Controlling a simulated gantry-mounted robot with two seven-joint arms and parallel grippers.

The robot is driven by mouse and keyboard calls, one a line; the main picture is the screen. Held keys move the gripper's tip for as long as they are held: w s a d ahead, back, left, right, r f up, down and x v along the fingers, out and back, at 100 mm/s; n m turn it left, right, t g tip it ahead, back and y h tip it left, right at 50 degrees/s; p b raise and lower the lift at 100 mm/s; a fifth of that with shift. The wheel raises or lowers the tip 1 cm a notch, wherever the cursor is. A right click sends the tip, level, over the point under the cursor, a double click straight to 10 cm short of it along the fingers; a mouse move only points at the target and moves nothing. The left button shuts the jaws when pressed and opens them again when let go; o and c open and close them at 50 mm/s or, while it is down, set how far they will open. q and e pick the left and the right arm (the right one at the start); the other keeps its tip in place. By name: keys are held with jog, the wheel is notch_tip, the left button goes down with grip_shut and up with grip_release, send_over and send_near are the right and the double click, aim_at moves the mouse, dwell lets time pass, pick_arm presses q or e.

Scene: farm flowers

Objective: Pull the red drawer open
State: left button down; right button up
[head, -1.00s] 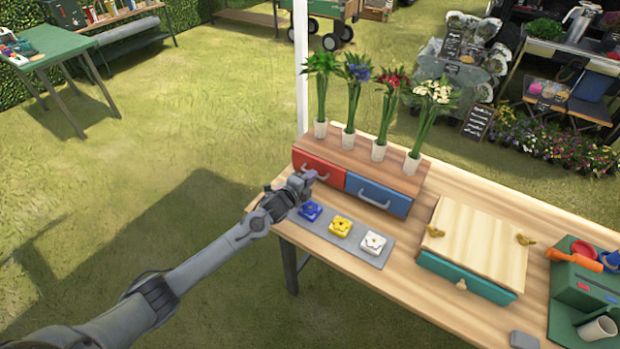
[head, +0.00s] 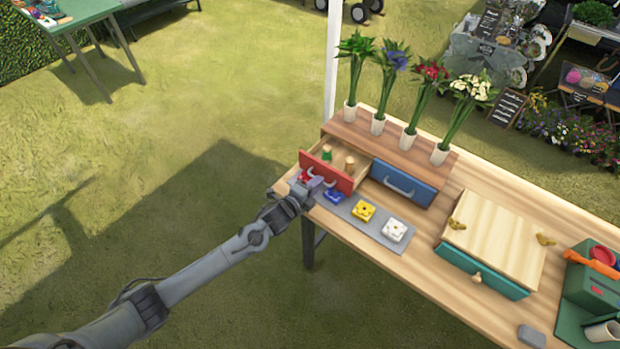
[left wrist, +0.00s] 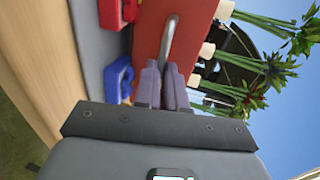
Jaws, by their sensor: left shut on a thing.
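The red drawer (head: 326,171) stands pulled out of the left side of the wooden drawer unit (head: 350,135) in the head view. A green item and a wooden peg-like item show inside it. My left gripper (head: 313,184) is shut on the drawer's grey handle (head: 330,183) at the front. In the left wrist view the purple-grey fingers (left wrist: 163,82) meet at the handle (left wrist: 169,38) in front of the red drawer face (left wrist: 185,45). My right gripper is not in view.
A blue drawer (head: 402,184) beside it is shut. A grey mat (head: 373,230) with blue, yellow and white flower pieces lies in front; a red piece sits near my gripper. Several flower vases stand on top. A wooden box (head: 493,237) is to the right.

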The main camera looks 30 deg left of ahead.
pick_arm(q)
jog(key=c, duration=1.2)
grip_release()
jog(key=shift+s+a+r, duration=0.1)
jog(key=shift+s+r, duration=0.05)
jog(key=shift+s, duration=0.4)
jog(key=p+v, duration=0.1)
jog(key=v, duration=0.8)
jog(key=shift+s+p, duration=0.3)
jog(key=shift+p, duration=0.05)
